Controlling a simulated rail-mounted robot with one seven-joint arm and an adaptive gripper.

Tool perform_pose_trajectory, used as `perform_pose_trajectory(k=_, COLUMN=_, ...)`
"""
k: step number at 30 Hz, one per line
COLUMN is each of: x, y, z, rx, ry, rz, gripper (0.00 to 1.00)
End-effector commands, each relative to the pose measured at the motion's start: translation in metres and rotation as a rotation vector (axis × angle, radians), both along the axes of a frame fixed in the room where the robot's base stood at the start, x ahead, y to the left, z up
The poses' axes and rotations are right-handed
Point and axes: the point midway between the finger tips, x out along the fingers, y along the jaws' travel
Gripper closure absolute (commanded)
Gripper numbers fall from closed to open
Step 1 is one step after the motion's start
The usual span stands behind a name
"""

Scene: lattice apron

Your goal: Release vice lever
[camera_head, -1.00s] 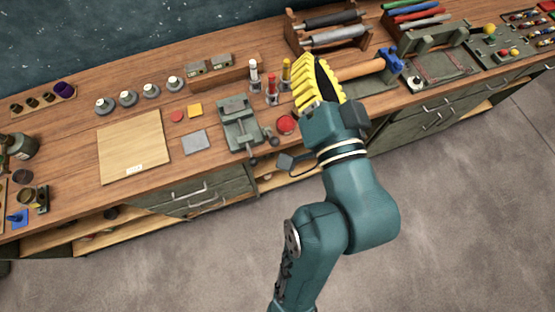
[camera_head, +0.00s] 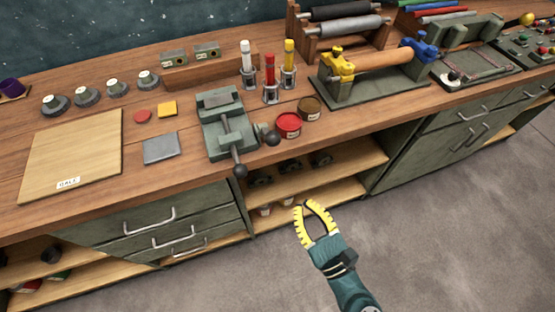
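The vice (camera_head: 213,137) is a grey-green metal block on the wooden bench, left of centre. Its lever (camera_head: 256,150) is a short bar with dark ball ends at the bench's front edge, set at a slant. My gripper (camera_head: 303,204) has yellow ribbed fingers and is below and to the right of the lever, out in front of the bench's shelves. The fingers are apart with a gap between them, and nothing shows in the gap. The gripper touches neither the vice nor the lever.
Two small tins, one red (camera_head: 288,125) and one brown (camera_head: 309,108), stand just right of the lever. Red, white and yellow tubes stand behind. A roller stand (camera_head: 372,88) with yellow and blue clamps is farther right. A wooden board (camera_head: 72,150) lies left. Open floor lies in front.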

Motion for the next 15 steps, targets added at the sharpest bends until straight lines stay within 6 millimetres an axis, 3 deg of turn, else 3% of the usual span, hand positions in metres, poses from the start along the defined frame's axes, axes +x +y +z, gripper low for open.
perform_pose_trajectory(k=7, x=0.011, y=0.007, z=0.002, rx=-0.006, ry=-0.001, rz=0.004, gripper=1.00)
perform_pose_trajectory(k=15, x=0.060, y=0.033, z=0.015, rx=-0.007, ry=-0.003, rz=0.006, gripper=1.00)
